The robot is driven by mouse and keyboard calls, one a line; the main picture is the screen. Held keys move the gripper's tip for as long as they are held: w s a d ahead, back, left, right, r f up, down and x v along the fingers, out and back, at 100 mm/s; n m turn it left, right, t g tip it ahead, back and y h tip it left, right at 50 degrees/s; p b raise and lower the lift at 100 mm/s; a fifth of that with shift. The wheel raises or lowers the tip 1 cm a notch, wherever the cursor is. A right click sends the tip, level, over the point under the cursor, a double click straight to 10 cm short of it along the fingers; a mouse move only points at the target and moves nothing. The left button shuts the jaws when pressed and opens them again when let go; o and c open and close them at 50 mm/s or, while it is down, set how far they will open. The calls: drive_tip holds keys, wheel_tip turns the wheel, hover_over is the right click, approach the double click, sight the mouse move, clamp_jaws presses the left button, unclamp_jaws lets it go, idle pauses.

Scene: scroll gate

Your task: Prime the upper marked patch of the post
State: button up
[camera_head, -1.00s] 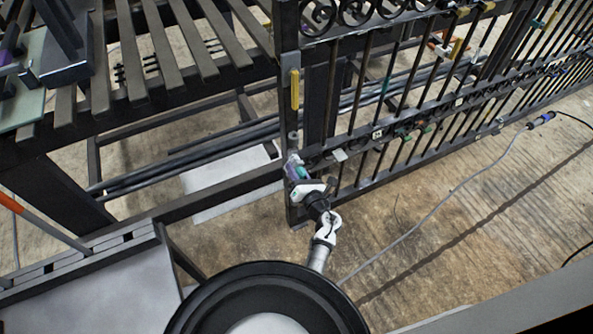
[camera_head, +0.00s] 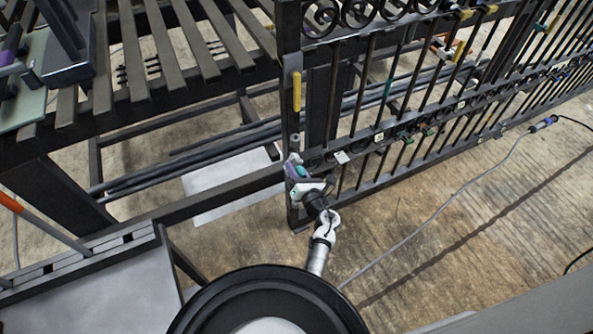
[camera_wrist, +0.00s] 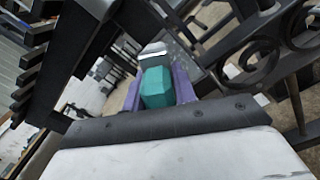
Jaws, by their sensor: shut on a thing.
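The post (camera_head: 290,118) is the dark upright at the near left end of the scrollwork gate. A narrow yellow piece (camera_head: 297,91) sits on a grey plate high on it; I cannot tell whether it is the marked patch. My gripper (camera_head: 293,168) is low beside the post, below that piece. In the wrist view its purple fingers (camera_wrist: 157,95) are shut on a teal block-like tool (camera_wrist: 157,87) with a grey-white end (camera_wrist: 153,52). The tool's end is close to the post; I cannot tell whether it touches. Contact is hidden in the head view.
The gate (camera_head: 400,110) with bars and scrolls runs off to the right. A dark slatted bench (camera_head: 175,60) stands at the left. A grey cable (camera_head: 440,210) lies on the floor. The floor right of my arm is otherwise mostly clear.

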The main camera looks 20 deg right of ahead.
drive_tip(key=shift+w+a, duration=0.1)
drive_tip(key=shift+w, duration=0.25)
drive_tip(key=shift+a+b, duration=0.1)
drive_tip(key=shift+b, duration=0.3)
idle(1.1)
drive_tip(key=shift+s+d+p, duration=0.2)
drive_tip(key=shift+s, duration=0.75)
drive_tip(key=shift+s+d+p, duration=0.2)
drive_tip(key=shift+s+d, duration=0.05)
drive_tip(key=shift+s, duration=0.75)
drive_tip(key=shift+s+d+p, duration=0.2)
drive_tip(key=shift+s, duration=0.75)
drive_tip(key=shift+s, duration=0.1)
